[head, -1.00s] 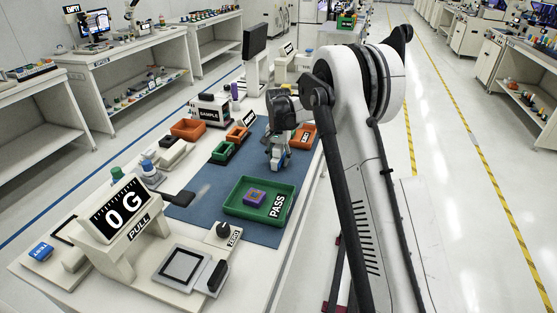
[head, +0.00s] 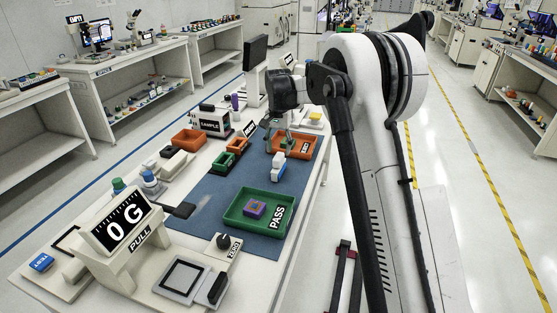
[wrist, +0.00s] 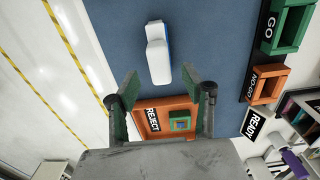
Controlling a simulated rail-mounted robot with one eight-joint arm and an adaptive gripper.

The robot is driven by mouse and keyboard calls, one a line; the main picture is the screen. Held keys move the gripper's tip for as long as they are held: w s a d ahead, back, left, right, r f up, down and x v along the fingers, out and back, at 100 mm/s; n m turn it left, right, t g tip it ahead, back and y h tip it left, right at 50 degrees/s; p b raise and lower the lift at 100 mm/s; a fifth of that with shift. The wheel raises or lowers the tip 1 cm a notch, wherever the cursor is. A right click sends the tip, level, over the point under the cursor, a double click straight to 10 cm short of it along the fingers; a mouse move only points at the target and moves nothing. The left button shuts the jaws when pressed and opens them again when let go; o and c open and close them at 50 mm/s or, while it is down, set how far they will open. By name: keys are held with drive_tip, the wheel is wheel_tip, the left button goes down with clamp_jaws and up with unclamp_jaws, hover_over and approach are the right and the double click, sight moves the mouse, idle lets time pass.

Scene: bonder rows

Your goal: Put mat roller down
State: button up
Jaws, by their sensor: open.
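The mat roller (head: 278,170), white with a blue part, lies on the blue mat (head: 222,192), behind the green PASS tray (head: 232,218). It also shows at the top of the wrist view (wrist: 157,52), clear of my gripper. My gripper (head: 279,138) is open and empty, beyond the roller and over the area of the orange REJECT tray (head: 312,155). In the wrist view, the green fingers of my gripper (wrist: 160,82) stand wide apart, with the roller past their tips.
The PASS tray holds a purple and orange piece (head: 255,209). The REJECT tray holds a small green and blue piece (wrist: 180,121). Small GO (head: 222,163) and NO-GO (head: 237,145) bins stand left of the mat. The pull gauge (head: 125,222) is at the front left.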

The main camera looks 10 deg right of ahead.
wheel_tip(320, 180, up, 3)
drive_tip(key=shift+s+r, duration=0.1)
drive_tip(key=shift+r, duration=0.1)
drive_tip(key=s+r+n+t, duration=0.2)
drive_tip(key=s+r, duration=0.5)
drive_tip(key=s, duration=0.4)
drive_tip(key=s+r+n+t, duration=0.1)
drive_tip(key=s+r+t, duration=0.1)
drive_tip(key=s+r, duration=0.75)
drive_tip(key=s+f+n+t, duration=0.1)
drive_tip(key=s+f, duration=0.3)
drive_tip(key=s, duration=0.8)
drive_tip(key=s+f+n+t, duration=0.2)
drive_tip(key=s+f, duration=0.2)
drive_tip(key=s, duration=0.9)
drive_tip(key=shift+f, duration=0.25)
drive_tip(key=shift+s, duration=0.1)
drive_tip(key=o, duration=0.7)
drive_tip(key=shift+c, duration=0.2)
